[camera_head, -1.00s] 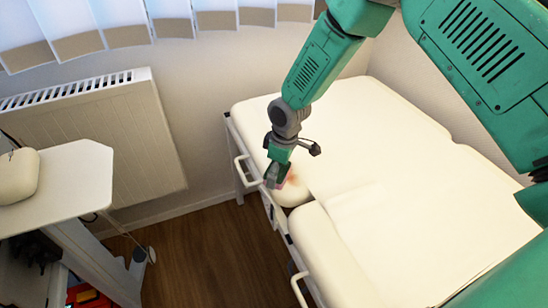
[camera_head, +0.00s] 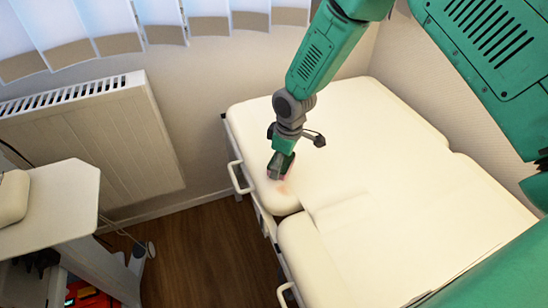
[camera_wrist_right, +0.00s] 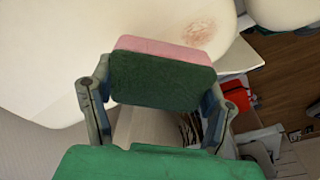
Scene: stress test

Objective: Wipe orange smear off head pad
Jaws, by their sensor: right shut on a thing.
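The cream head pad (camera_head: 262,192) is the narrow left end of the padded couch (camera_head: 350,130). A faint orange-pink smear (camera_head: 283,189) lies on it, just in front of my right gripper (camera_head: 281,166). In the right wrist view the smear (camera_wrist_right: 200,30) shows as a scratchy, pale reddish patch beyond the sponge. My right gripper, also seen in the wrist view (camera_wrist_right: 158,98), is shut on a pink and dark green sponge (camera_wrist_right: 160,75). The sponge is at the pad's surface; I cannot tell whether it touches. My left gripper is not in view.
White rails (camera_head: 240,178) run along the couch's left side. A white radiator (camera_head: 95,140) is on the wall, and a trolley (camera_head: 60,215) with a cream object (camera_head: 12,197) stands at left. Wooden floor (camera_head: 185,250) is clear between trolley and couch.

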